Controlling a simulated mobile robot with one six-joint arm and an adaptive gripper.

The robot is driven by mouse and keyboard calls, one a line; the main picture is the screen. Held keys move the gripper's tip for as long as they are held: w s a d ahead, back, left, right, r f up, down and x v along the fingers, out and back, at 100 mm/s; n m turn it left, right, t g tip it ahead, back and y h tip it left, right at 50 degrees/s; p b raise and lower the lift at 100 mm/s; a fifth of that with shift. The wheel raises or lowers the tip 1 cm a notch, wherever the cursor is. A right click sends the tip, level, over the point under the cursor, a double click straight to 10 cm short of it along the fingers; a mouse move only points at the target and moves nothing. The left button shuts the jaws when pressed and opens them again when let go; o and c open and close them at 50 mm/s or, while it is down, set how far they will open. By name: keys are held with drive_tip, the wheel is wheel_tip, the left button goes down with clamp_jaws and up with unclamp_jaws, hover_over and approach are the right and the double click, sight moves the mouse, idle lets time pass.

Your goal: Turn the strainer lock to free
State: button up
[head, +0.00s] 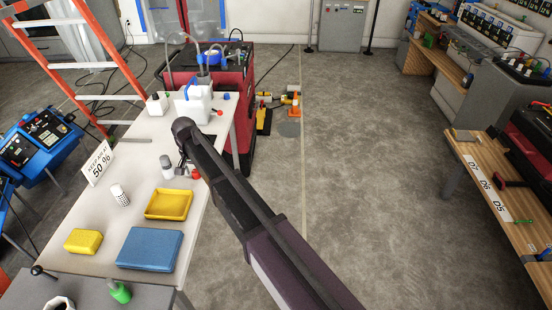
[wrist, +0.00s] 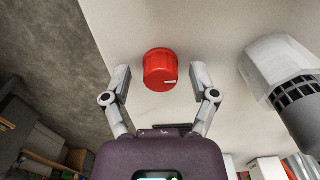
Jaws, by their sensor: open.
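In the wrist view a red knob (wrist: 160,70), with a small white mark near its edge, sits on the pale table top. My gripper (wrist: 160,78) is open, with one finger on each side of the knob and a gap at both sides. In the head view my gripper (head: 186,166) is low over the table's right edge, partly hidden by my arm, and the red knob (head: 195,174) shows beside it. A clear and grey cylinder with dark slots (wrist: 290,85) lies right of the knob in the wrist view; I cannot tell if it is the strainer.
The white table (head: 140,155) holds a yellow tray (head: 168,204), a blue block (head: 150,249), a yellow sponge (head: 83,241), a white canister (head: 119,194) and a "50 %" sign (head: 98,163). A white jug (head: 193,104) stands behind my gripper.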

sight(195, 171)
drive_tip(key=m, duration=0.8)
drive_tip(key=shift+r+m+p, duration=0.35)
drive_tip(key=shift+r+m, duration=0.05)
wheel_tip(195, 171, up, 13)
drive_tip(key=p, duration=1.3)
drive_tip(key=s+d+f+n+b, duration=0.1)
drive_tip(key=s+d+n, duration=0.2)
drive_tip(key=d, duration=1.1)
drive_tip(key=s+d+f+n+b, duration=0.1)
drive_tip(key=s+d+n, duration=0.1)
drive_tip(key=d, duration=1.2)
drive_tip(key=shift+s+f+n+b, duration=0.35)
drive_tip(key=shift+s+n, duration=0.05)
drive_tip(key=shift+s, duration=0.05)
drive_tip(key=s+d+n, duration=0.4)
drive_tip(key=s+d, duration=0.7)
drive_tip(key=d, duration=0.4)
drive_tip(key=shift+d, duration=0.2)
